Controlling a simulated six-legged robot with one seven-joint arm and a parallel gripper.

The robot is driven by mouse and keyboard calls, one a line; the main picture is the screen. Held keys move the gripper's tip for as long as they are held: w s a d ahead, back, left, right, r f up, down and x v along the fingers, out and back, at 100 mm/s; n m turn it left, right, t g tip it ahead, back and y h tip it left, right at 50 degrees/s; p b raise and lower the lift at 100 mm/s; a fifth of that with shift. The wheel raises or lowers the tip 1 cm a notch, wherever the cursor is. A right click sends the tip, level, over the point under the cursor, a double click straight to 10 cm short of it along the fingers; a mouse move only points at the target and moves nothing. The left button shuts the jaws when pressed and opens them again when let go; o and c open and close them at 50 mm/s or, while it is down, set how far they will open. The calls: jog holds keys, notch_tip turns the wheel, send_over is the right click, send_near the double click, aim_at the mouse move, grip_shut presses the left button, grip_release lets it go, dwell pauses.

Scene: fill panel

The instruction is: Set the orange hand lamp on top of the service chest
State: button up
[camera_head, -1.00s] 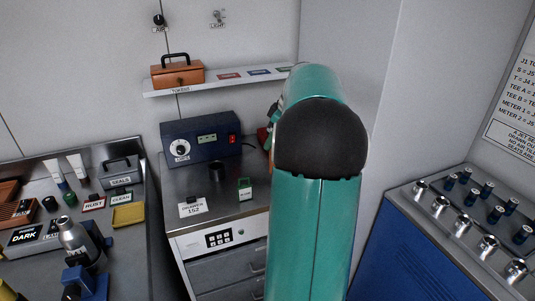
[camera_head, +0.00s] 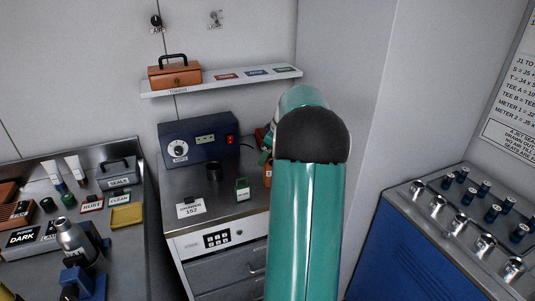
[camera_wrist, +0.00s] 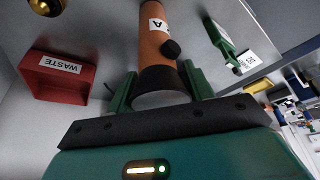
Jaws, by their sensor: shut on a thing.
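The orange hand lamp (camera_wrist: 154,48) has a black end and a white label marked A. In the wrist view my gripper (camera_wrist: 159,84) is shut on it, with green fingers on both sides of the black end. In the head view a small orange part of the lamp (camera_head: 267,176) shows left of my arm, over the right side of the service chest (camera_head: 226,199). That chest is a grey drawer cabinet with a keypad. My arm hides my gripper in the head view. I cannot tell whether the lamp touches the chest top.
A red WASTE bin (camera_wrist: 56,83) is beside the lamp. A shelf (camera_head: 220,81) hangs above.

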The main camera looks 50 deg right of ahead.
jog(key=o, duration=1.2)
jog(key=shift+f, duration=0.1)
jog(key=shift+c, duration=0.2)
jog(key=v, duration=1.2)
jog(key=w+a+r+m+h, duration=0.1)
jog(key=w+a+r, duration=0.1)
jog(key=a, duration=1.3)
jog(key=w+a+r, duration=0.1)
jog(key=a+r, duration=0.1)
jog(key=a, duration=1.4)
jog(key=s+a+f+m, duration=0.1)
jog(key=s+a+f, duration=0.2)
jog(key=s+a, duration=0.3)
jog(key=s+a+f+t, duration=0.1)
jog(key=s+a+f, duration=0.3)
jog(key=s+a, duration=0.3)
jog(key=a, duration=0.5)
jog(key=shift+a+m, duration=0.3)
jog(key=shift+m, duration=0.1)
